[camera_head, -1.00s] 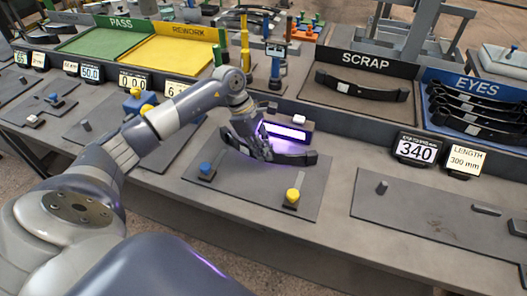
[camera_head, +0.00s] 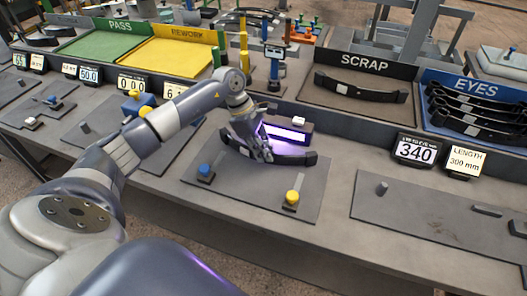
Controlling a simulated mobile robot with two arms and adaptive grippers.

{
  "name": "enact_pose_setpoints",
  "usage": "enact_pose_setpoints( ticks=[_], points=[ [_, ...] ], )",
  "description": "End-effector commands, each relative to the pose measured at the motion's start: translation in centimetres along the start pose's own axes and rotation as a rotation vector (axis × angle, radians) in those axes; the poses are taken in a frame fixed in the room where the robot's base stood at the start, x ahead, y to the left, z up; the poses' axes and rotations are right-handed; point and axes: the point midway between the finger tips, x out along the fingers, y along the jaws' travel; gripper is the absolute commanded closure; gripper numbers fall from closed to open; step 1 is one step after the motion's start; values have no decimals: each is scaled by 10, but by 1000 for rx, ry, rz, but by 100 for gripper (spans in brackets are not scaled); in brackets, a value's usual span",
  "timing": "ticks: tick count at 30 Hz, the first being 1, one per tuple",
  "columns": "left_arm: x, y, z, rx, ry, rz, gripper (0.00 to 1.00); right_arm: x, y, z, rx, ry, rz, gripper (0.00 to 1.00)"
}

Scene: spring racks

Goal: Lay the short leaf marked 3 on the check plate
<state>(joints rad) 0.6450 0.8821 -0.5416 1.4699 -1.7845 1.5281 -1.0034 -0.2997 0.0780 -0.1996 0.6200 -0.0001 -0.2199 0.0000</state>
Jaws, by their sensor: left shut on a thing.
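My left gripper (camera_head: 262,153) is shut on a dark curved leaf (camera_head: 291,160), near the leaf's middle. The leaf is over the back part of a grey plate (camera_head: 250,190) with a blue knob and a yellow knob, in front of a lit purple lamp bar (camera_head: 287,134). I cannot tell whether the leaf touches the plate. No mark 3 is readable on it; the fingers hide part of it. Another grey plate (camera_head: 430,222) with small pegs and stops lies to the right. No label shows which plate is the check plate. My right gripper is out of view.
Behind stand the green PASS tray (camera_head: 107,42), the yellow REWORK tray (camera_head: 170,57), the SCRAP tray (camera_head: 330,88) with one dark leaf, and the blue EYES tray (camera_head: 432,77) with several leaves. Displays reading 340 (camera_head: 414,150) and LENGTH 300 mm (camera_head: 465,161) stand at right.

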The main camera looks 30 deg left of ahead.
Motion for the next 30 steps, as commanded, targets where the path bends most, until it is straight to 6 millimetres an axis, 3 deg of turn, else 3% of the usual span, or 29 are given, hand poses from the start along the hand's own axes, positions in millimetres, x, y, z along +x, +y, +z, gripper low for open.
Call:
enact_pose_setpoints(
  ticks=[5,9,16,20,30],
  points=[
    [0,2,0,2,-3,7,100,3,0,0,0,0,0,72],
    [0,2,0,2,-3,6,69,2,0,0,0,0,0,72],
    [1,1,0,1,-1,3,69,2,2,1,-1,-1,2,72],
    [4,0,-2,-1,3,-2,49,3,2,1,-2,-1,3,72],
    [2,0,-1,0,1,0,49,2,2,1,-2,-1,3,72]
  ],
)
